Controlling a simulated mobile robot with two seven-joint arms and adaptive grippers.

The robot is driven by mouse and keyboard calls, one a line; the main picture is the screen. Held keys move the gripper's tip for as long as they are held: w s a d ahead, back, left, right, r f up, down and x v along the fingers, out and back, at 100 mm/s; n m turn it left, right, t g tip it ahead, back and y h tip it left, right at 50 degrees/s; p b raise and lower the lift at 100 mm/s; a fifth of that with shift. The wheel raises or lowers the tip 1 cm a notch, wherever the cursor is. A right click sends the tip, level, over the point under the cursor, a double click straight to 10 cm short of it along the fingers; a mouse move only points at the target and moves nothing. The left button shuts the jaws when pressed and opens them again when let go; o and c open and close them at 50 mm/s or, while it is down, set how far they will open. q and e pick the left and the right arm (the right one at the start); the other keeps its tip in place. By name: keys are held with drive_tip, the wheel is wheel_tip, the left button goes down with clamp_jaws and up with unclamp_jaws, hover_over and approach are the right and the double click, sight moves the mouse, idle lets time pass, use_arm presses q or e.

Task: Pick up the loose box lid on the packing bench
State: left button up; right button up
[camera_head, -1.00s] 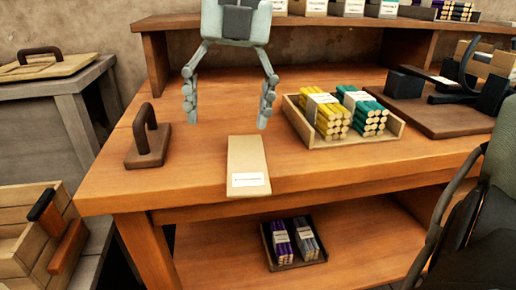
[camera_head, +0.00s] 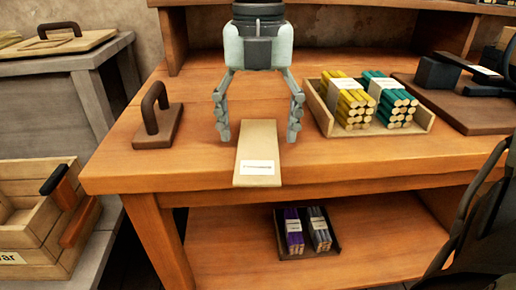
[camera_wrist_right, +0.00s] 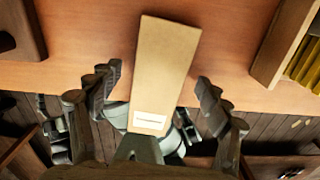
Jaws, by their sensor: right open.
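The loose box lid (camera_head: 258,150) is a flat tan oblong with a white label at its near end. It lies on the packing bench (camera_head: 340,168), and its labelled end sticks out past the front edge. The lid also shows in the right wrist view (camera_wrist_right: 165,60), between the fingers and apart from both. My right gripper (camera_head: 258,139) is open and empty, fingers pointing down, one on each side of the lid. In the right wrist view the gripper (camera_wrist_right: 157,90) has clear gaps to the lid's sides.
A dark wooden block with a handle (camera_head: 160,120) stands left of the lid. A tray (camera_head: 422,124) of yellow and teal bundled sticks stands to the right. A dark board (camera_head: 455,112) lies farther right. A small tray (camera_head: 308,250) sits on the lower shelf.

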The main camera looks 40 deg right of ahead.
drive_tip(key=shift+f, duration=0.1)
drive_tip(key=shift+c, duration=0.2)
drive_tip(key=c, duration=1.2)
